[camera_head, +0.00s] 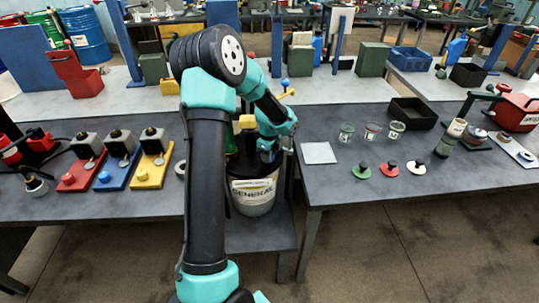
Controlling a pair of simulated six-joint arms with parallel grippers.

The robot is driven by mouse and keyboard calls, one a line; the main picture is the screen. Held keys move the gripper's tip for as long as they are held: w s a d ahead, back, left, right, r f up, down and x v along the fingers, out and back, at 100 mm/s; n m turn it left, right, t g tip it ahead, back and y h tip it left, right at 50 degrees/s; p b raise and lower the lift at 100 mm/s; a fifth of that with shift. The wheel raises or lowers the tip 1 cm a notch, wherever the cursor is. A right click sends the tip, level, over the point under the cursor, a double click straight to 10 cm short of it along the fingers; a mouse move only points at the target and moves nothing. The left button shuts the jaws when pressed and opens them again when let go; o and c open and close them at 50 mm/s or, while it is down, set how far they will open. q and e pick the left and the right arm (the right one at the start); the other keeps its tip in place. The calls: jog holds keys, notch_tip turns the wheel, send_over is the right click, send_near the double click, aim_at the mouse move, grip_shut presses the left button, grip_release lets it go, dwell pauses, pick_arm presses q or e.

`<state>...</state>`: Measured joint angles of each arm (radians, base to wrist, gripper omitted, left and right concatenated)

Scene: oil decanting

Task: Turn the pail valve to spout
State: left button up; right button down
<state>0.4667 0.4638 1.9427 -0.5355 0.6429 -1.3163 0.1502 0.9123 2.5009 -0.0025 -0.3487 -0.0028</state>
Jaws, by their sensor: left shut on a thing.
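The pail (254,196), pale with a printed label and a dark top, stands on a low shelf in the gap between the two dark tables. My left arm reaches over it from the front, hiding its left side. My left gripper (267,150) is at the top of the pail, pointing down, and is shut on the pail valve. The valve and spout are mostly hidden behind the wrist and fingers, so I cannot tell which way the valve points. My right gripper is not in view.
Red, blue and yellow stations (120,160) line the left table. On the right table are a white square plate (319,153), several small glass cups (371,131), three coloured knobbed lids (389,169) and a black tray (412,113). The right table's front strip is clear.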

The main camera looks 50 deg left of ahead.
pick_arm(q)
jog(key=o, duration=0.9)
jog(key=shift+n, duration=0.4)
